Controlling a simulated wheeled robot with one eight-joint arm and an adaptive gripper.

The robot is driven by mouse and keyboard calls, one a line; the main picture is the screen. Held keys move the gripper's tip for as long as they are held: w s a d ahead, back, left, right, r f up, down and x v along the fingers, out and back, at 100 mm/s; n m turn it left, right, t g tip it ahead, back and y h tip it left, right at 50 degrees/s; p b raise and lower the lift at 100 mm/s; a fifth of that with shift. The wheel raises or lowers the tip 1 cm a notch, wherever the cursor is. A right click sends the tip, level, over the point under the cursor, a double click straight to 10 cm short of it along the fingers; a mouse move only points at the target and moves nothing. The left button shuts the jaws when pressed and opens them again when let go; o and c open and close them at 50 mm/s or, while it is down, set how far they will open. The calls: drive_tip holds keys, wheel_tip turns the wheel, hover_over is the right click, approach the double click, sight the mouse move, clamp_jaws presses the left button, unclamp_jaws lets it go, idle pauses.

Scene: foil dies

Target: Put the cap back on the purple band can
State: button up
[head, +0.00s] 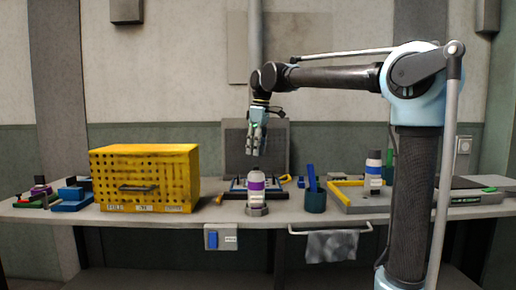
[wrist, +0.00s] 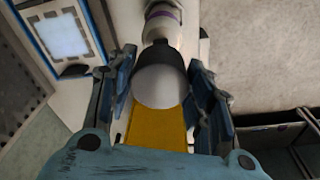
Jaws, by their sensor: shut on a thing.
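The purple band can (head: 257,186) stands upright on a small grey base (head: 257,211) at the front middle of the bench. It is white with a purple band and a greyish top. Part of it also shows at the top of the wrist view (wrist: 163,14). My gripper (head: 256,150) points down above the can, with a gap between them. In the wrist view its fingers are shut on the cap (wrist: 160,86), a dark-sided piece with a pale round face. The cap hides part of the can there. I cannot make out the cap in the head view.
A yellow perforated box (head: 150,172) stands left of the can. A dark teal cup (head: 315,202) with blue items is close on the right. Farther right, a blue-banded can (head: 373,170) stands at a yellow-edged tray (head: 345,197). A towel (head: 331,246) hangs in front.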

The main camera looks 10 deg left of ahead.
drive_tip(key=shift+w+d+f, duration=0.1)
drive_tip(key=shift+w+f, duration=0.1)
drive_tip(key=shift+f, duration=0.05)
drive_tip(key=shift+s+f, duration=0.1)
drive_tip(key=shift+f, duration=2.8)
drive_tip(key=shift+f, duration=0.15)
idle(0.5)
drive_tip(key=o, duration=0.9)
drive_tip(key=shift+c, duration=0.2)
drive_tip(key=shift+o, duration=0.6)
drive_tip(key=o, duration=0.4)
drive_tip(key=shift+c, duration=0.2)
